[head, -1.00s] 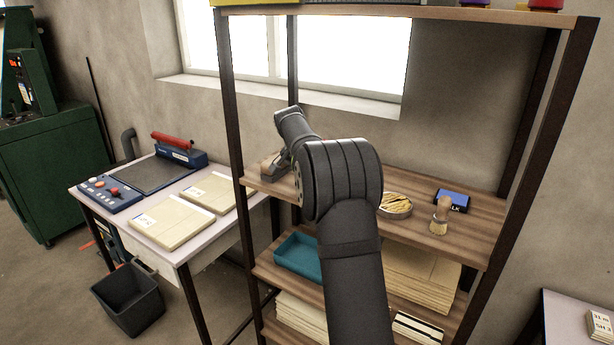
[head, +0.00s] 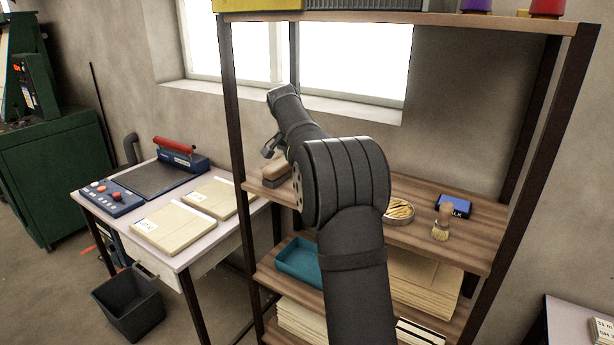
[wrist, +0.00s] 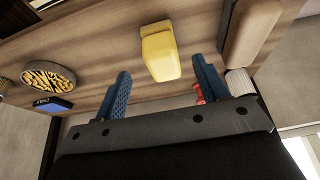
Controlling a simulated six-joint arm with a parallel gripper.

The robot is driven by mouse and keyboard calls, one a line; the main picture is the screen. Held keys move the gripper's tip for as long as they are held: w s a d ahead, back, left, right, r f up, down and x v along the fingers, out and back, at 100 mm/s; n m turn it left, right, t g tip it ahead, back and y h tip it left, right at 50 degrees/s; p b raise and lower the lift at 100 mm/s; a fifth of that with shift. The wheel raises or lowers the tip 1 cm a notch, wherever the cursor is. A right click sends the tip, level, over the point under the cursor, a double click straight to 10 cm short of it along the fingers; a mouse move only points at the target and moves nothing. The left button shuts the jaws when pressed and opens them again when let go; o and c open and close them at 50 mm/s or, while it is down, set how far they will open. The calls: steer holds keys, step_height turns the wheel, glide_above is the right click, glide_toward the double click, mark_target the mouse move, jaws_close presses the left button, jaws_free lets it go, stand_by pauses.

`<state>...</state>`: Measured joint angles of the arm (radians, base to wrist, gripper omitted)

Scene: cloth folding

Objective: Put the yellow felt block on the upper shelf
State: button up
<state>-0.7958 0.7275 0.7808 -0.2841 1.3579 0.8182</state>
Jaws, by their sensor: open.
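The yellow felt block (wrist: 160,52) rests on a wooden shelf board in the wrist view, beside a brown block-shaped object. It cannot be made out in the head view, where my arm covers part of that shelf. My gripper (wrist: 160,66) is open, with its two blue fingers spread wide and the block ahead of and between their tips. Nothing is held. In the head view my gripper (head: 269,148) shows small, above the left end of the middle shelf (head: 463,245). The upper shelf (head: 440,17) crosses the top of the head view.
A brown object (head: 276,173) sits at the middle shelf's left end. A round tin of sticks (head: 399,211), a brush (head: 442,224) and a blue box (head: 458,203) stand to the right. The upper shelf carries a yellow item (head: 258,5) and a red one (head: 547,8).

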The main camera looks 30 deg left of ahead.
steer(key=v, duration=0.4)
steer(key=shift+r, duration=0.1)
steer(key=x, duration=1.2)
steer(key=shift+s, duration=0.1)
steer(key=shift+r, duration=1.7)
